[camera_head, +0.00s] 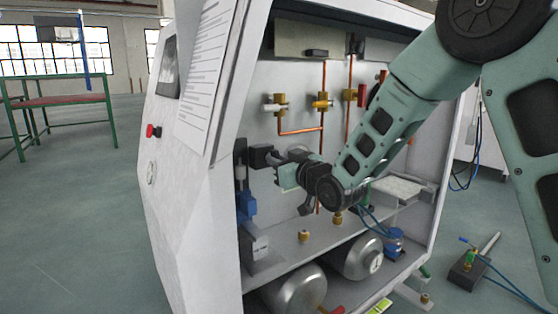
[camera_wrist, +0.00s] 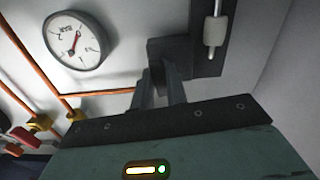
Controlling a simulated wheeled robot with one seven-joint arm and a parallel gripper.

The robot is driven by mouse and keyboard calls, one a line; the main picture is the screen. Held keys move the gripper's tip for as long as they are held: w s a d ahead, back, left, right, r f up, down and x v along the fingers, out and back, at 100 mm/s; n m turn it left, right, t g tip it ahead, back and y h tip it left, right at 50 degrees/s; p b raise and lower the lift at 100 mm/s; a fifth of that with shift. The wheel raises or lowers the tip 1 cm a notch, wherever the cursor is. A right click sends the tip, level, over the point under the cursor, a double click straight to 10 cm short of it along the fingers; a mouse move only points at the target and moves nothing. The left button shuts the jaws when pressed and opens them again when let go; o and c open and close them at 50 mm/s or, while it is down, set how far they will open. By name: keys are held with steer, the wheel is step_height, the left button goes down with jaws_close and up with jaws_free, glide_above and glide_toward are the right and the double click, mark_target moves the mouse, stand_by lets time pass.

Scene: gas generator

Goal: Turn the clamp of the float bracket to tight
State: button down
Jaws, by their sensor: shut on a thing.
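The float bracket (camera_wrist: 203,62) is a dark upright plate on the right of the wrist view, with a pale cylindrical float (camera_wrist: 215,31) on a rod in front of it. Its clamp (camera_wrist: 168,47) is a dark block sticking out to the left of the plate. My gripper (camera_wrist: 160,80) is shut on the clamp, with one finger on each side of its lower part. In the head view the clamp (camera_head: 260,156) is a black block at the cabinet's left inside, and my gripper (camera_head: 277,161) reaches it from the right. The fingertips' exact contact is partly hidden.
A round gauge (camera_wrist: 76,40) and copper pipes (camera_wrist: 30,72) lie left of the clamp. Brass valves (camera_head: 321,103) line the back wall. The cabinet's left side wall (camera_head: 222,120) is close to the bracket. Below are a blue fitting (camera_head: 246,206) and two metal tanks (camera_head: 357,257).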

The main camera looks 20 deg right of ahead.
steer(key=shift+m, duration=0.6)
steer(key=c, duration=1.4)
jaws_free()
steer(key=shift+s, duration=0.1)
steer(key=b+v, duration=0.2)
steer(key=v, duration=0.9)
steer(key=shift+s+f, duration=0.3)
